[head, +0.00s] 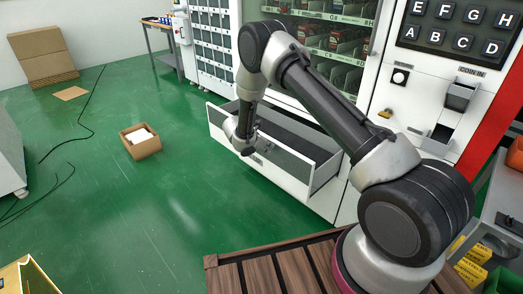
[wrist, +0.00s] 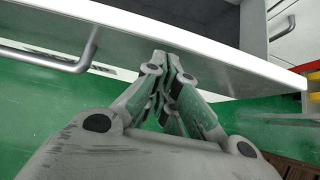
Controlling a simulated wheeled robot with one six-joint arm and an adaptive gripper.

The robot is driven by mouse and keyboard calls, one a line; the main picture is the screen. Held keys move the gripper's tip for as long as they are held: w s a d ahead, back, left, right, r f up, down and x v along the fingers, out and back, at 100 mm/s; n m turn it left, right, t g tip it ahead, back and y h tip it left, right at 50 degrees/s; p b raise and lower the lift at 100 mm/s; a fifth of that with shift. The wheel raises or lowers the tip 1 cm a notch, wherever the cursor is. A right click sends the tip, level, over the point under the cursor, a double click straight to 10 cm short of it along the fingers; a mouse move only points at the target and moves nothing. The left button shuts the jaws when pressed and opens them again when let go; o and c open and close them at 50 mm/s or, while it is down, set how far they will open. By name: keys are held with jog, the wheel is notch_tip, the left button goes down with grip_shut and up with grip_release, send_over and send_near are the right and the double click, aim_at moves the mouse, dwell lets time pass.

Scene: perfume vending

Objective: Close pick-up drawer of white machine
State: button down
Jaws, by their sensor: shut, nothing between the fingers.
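The white machine (head: 368,82) stands at the upper right in the head view. Its pick-up drawer (head: 311,178) is pulled out at the bottom, with a dark inside and a white front. My gripper (head: 243,150) is at the drawer's front, near its left part, in the head view. In the wrist view my gripper (wrist: 172,62) is shut and empty, with its fingertips close to the drawer's white front edge (wrist: 215,62). I cannot tell if they touch it. A grey bar handle (wrist: 50,60) shows to the left of the fingers. My arm hides part of the drawer in the head view.
An open cardboard box (head: 141,146) lies on the green floor to the left. Dark cables (head: 85,115) run across the floor. A wooden slatted surface (head: 285,268) lies at the bottom. The floor in front of the drawer is clear.

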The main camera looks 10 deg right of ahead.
jog(key=shift+w+d, duration=0.15)
jog(key=shift+d, duration=0.2)
